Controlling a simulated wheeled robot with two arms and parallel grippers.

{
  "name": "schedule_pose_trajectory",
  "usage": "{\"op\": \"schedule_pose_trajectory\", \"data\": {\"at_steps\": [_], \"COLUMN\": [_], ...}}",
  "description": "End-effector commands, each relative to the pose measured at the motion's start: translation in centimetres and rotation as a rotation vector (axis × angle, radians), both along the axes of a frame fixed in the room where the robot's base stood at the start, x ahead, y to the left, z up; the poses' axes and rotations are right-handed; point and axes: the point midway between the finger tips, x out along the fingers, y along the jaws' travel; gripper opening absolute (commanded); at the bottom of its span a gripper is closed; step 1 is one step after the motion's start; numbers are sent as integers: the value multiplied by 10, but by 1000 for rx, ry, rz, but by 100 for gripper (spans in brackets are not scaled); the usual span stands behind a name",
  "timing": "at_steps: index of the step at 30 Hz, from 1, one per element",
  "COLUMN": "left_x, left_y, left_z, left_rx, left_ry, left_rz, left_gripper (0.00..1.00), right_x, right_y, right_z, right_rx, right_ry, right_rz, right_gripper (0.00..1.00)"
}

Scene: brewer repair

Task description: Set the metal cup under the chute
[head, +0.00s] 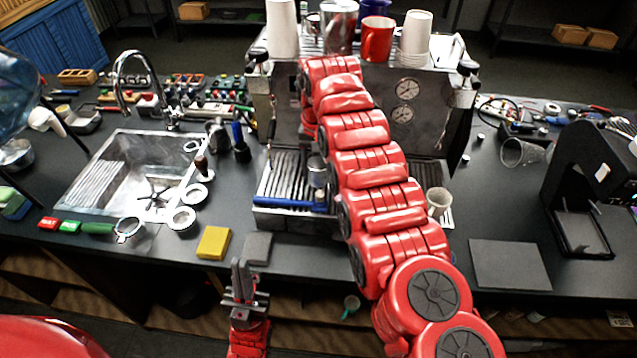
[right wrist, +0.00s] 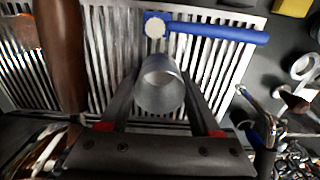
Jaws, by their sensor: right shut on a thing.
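The metal cup (head: 317,172) is a small grey cylinder over the slatted drip tray (head: 283,180) of the brewer, just left of my right arm in the head view. In the right wrist view, the metal cup (right wrist: 161,88) sits between the fingers of my right gripper (right wrist: 161,80), which is shut on it. I cannot tell whether the cup touches the slats. My right gripper is hidden behind its red arm in the head view. My left gripper (head: 241,275) points up in front of the counter, with no object visible in it. I cannot clearly make out the chute.
A blue-handled tool (right wrist: 215,30) lies across the tray's front. A brown handle (right wrist: 60,50) is close to my right gripper. A yellow sponge (head: 213,242) and a sink (head: 130,165) are left. Cups stand on the brewer. A black machine (head: 590,170) stands right.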

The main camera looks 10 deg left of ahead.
Motion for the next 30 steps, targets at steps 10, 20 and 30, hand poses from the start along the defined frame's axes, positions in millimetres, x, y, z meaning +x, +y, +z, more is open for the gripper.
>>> {"op": "schedule_pose_trajectory", "data": {"at_steps": [10, 20, 30], "left_x": [0, 0, 0], "left_y": [0, 0, 0], "left_z": [14, 10, 10], "left_rx": [0, 0, 0], "left_ry": [0, 1, 0], "left_rz": [0, 0, 0], "left_gripper": [0, 0, 0], "right_x": [0, 0, 0], "right_y": [-1, 0, 0], "right_z": [-34, -38, -37], "right_rx": [-3, -3, -3], "right_ry": [-1, -1, -1], "right_rz": [0, 1, 1], "right_gripper": [7, 67, 93]}}
